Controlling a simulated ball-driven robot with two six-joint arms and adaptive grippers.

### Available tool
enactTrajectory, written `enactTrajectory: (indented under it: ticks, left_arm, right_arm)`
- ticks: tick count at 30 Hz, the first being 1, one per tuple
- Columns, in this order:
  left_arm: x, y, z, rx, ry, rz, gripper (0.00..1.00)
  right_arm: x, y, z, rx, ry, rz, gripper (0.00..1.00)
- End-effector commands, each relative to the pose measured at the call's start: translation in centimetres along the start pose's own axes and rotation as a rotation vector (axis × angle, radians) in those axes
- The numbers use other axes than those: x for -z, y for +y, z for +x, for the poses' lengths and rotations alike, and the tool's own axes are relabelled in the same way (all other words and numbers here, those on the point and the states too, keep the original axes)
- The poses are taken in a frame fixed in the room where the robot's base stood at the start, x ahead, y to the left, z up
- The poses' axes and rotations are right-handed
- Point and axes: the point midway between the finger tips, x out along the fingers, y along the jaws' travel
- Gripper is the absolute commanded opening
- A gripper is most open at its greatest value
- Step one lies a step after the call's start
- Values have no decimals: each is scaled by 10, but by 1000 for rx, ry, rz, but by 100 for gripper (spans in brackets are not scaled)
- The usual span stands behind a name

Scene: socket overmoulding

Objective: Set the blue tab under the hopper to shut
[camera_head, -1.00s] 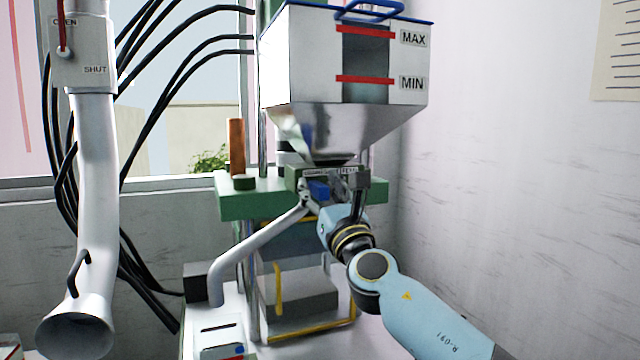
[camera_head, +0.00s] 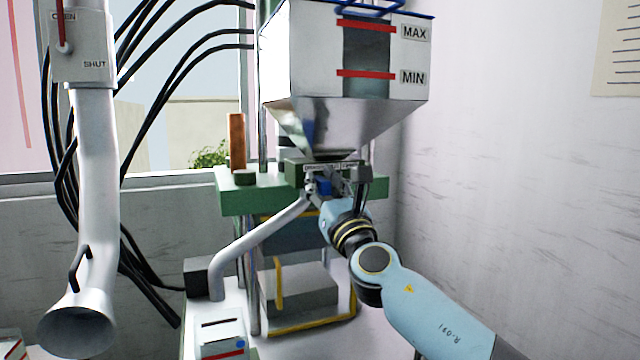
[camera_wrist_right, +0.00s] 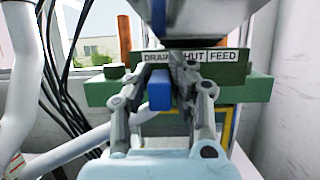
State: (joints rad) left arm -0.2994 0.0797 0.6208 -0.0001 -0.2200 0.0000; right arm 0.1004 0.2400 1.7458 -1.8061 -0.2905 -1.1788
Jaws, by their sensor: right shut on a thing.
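The blue tab (camera_head: 324,186) sits under the steel cone of the hopper (camera_head: 385,60), at the front of the green plate. In the right wrist view the tab (camera_wrist_right: 160,92) stands between the fingers of my right gripper (camera_wrist_right: 172,82), which is shut on it. A label strip behind it reads DRAIN, SHUT and FEED (camera_wrist_right: 222,56); a finger hides part of the first two words. The tab appears below the DRAIN and SHUT end; its exact setting I cannot tell. My right gripper (camera_head: 338,186) reaches in from the lower right. My left gripper is not in view.
The green plate (camera_head: 235,200) and upright rods surround the tab. A white duct (camera_head: 97,180) with an OPEN/SHUT lever hangs at left. Free room lies right, before the wall (camera_head: 520,180).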

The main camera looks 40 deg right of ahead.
Motion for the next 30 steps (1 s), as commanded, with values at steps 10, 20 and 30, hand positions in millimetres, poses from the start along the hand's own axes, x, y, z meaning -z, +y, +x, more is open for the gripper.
enactTrajectory:
  ticks: [10, 20, 30]
  left_arm:
    - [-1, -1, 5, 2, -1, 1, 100]
    - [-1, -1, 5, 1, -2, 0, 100]
    - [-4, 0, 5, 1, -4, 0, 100]
  right_arm:
    - [1, -37, 0, 1, 1, 2, 0]
    - [0, -36, 0, 1, 1, 2, 36]
    - [0, -36, -2, 0, 1, 0, 42]
